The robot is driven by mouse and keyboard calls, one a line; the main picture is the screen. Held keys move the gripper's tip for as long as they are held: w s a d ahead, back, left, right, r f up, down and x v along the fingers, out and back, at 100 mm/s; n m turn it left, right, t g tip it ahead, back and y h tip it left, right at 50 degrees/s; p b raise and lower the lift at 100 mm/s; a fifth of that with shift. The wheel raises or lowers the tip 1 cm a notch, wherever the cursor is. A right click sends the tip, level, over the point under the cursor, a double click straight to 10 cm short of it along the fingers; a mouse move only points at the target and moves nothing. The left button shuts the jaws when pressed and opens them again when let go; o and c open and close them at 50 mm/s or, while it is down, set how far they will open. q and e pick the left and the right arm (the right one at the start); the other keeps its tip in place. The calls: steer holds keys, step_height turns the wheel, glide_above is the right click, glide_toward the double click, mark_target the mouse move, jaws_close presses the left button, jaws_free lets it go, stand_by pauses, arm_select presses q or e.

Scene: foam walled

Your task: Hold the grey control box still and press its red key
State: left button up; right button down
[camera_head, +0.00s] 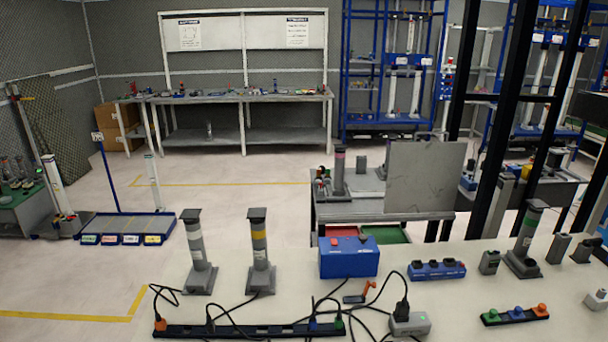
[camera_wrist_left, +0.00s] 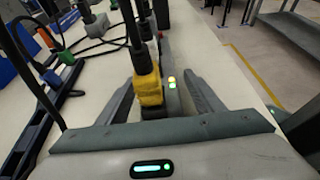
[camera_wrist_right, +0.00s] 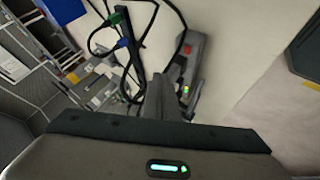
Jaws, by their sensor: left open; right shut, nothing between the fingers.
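My right gripper (camera_wrist_right: 164,86) is shut and empty, and overlaps the box's left side there. My left gripper (camera_wrist_left: 160,84) is open, with a yellow plug (camera_wrist_left: 148,88) and the box's lamps (camera_wrist_left: 172,83) seen between its fingers. I cannot tell whether either finger touches the box. Neither gripper shows in the head view.
A black power strip (camera_head: 250,331) with loose black cables lies left of the box. A blue box (camera_head: 348,259), a blue socket block (camera_head: 436,270) and grey posts (camera_head: 197,255) stand behind.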

arm_select(q)
steer(key=v, duration=1.1)
steer(key=shift+s, duration=0.1)
